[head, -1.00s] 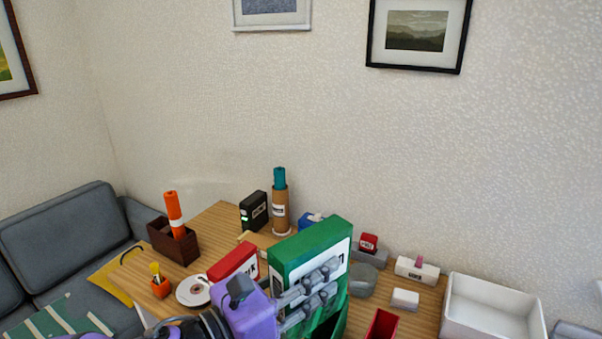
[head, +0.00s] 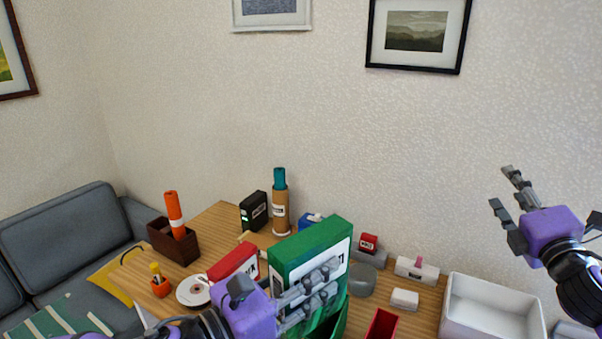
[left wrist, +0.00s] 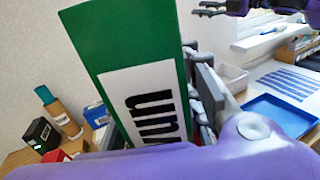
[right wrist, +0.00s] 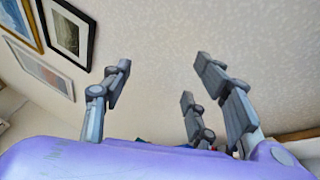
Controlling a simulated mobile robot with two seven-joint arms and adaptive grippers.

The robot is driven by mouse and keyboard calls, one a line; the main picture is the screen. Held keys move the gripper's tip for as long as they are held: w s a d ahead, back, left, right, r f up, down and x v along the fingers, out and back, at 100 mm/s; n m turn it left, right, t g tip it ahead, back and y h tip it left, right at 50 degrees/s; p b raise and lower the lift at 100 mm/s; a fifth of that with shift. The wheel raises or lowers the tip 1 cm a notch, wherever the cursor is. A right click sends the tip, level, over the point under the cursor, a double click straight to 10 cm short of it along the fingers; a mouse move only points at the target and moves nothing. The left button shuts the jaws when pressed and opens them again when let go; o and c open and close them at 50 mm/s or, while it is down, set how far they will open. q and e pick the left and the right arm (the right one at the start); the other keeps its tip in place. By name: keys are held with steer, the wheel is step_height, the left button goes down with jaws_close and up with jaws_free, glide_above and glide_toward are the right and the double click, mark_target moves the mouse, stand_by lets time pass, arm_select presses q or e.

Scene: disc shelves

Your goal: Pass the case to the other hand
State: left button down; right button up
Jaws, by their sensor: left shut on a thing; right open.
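The green case (head: 312,246) with a white label is held up in front of the table in the head view. My left gripper (head: 312,294) is shut on its near side. In the left wrist view the case (left wrist: 115,35) stands tilted, with its white label and black print facing the camera. My right gripper (head: 507,200) is open and empty at the right of the head view, well apart from the case. Its spread fingers (right wrist: 165,95) show against the wall in the right wrist view. The lower part of the case is partly hidden by my left fingers.
Behind the case is a wooden table with a red box (head: 235,263), a disc (head: 193,291), a brown holder (head: 181,245) and a tube (head: 280,212). A white bin (head: 492,326) and a small red container (head: 382,325) stand to the right. Space above the table is free.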

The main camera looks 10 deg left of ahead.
steer(key=a+r+n+y, duration=0.4)
steer(key=a, duration=0.3)
steer(key=a+r+n+y, duration=0.3)
steer(key=a+r+y, duration=0.1)
steer(key=a, duration=0.4)
steer(key=s+a+r+n+g+y, duration=0.3)
steer(key=a+n+g, duration=0.25)
steer(key=a, duration=0.25)
steer(key=s+a+r+n+g+y, duration=0.2)
steer(key=s+a+n+g+y, duration=0.25)
steer(key=a+n, duration=0.35)
steer(key=s+a+r+n+g+y, duration=0.3)
steer(key=a+n+g, duration=0.25)
steer(key=a, duration=0.35)
steer(key=s+a+f+n+g+h, duration=0.3)
steer(key=s+a+n+g+h, duration=0.15)
steer(key=s+n+h, duration=0.2)
steer(key=s+a+f+n+g+h, duration=0.4)
steer(key=s+a+n+h, duration=0.1)
steer(key=s+n, duration=0.15)
steer(key=n+t+h, duration=0.2)
steer(key=t+h, duration=0.4)
steer(key=h, duration=0.4)
glide_toward(309, 236)
steer(key=f, duration=0.3)
steer(key=w+f, duration=0.1)
steer(key=f, duration=0.3)
steer(key=d+f, duration=0.1)
steer(key=f, duration=0.3)
steer(key=shift+w, duration=0.35)
